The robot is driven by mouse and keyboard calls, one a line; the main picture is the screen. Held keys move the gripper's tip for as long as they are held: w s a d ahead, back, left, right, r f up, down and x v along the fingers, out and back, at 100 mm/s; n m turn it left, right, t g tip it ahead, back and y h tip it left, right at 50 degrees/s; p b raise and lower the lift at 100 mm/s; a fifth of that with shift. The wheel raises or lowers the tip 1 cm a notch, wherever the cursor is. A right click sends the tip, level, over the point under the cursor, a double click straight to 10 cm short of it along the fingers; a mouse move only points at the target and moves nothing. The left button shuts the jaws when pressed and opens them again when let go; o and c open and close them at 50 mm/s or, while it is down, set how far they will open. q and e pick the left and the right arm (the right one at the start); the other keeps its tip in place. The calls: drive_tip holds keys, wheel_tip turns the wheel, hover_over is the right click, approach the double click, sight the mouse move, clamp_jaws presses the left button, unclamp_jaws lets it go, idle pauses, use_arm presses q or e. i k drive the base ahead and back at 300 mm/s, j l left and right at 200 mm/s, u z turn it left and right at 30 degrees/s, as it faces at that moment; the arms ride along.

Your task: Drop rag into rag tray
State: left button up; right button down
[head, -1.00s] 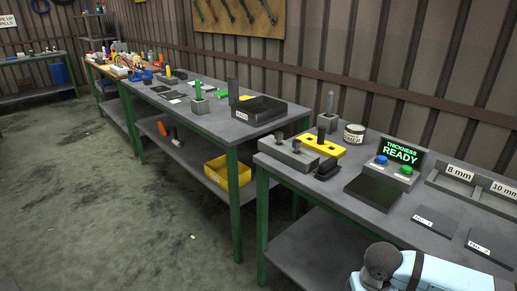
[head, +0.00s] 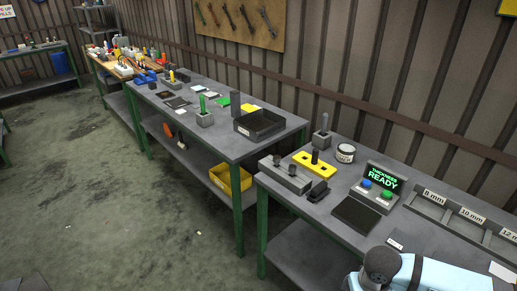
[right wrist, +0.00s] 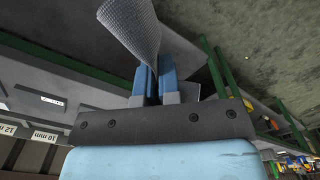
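The grey rag (right wrist: 133,28) is pinched between the blue fingers of my right gripper (right wrist: 153,82) in the right wrist view. It hangs out past the fingertips, and another grey fold shows beside the fingers. The rag and the right gripper's fingers are outside the head view, where only my light-blue right arm shows at the bottom right. The rag tray (head: 247,131) is a black open box on the middle table, near its front right corner. Its inside looks dark and no rag is seen in it. My left gripper is in neither view.
The near table holds a yellow plate (head: 316,166), a grey block (head: 285,175), a round tin (head: 345,153), a black pad (head: 357,214) and a button box with a lit display (head: 383,179). A yellow bin (head: 228,178) sits on the middle table's lower shelf. The floor at left is clear.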

sight(257, 125)
drive_tip(key=i+j, duration=0.4)
drive_tip(key=i, duration=0.15)
drive_tip(key=i+j, duration=0.35)
drive_tip(key=i, duration=0.15)
drive_tip(key=i+j+u, duration=0.1)
drive_tip(key=i+j, duration=0.3)
drive_tip(key=i, duration=0.15)
drive_tip(key=i+j, duration=0.35)
drive_tip(key=i, duration=0.2)
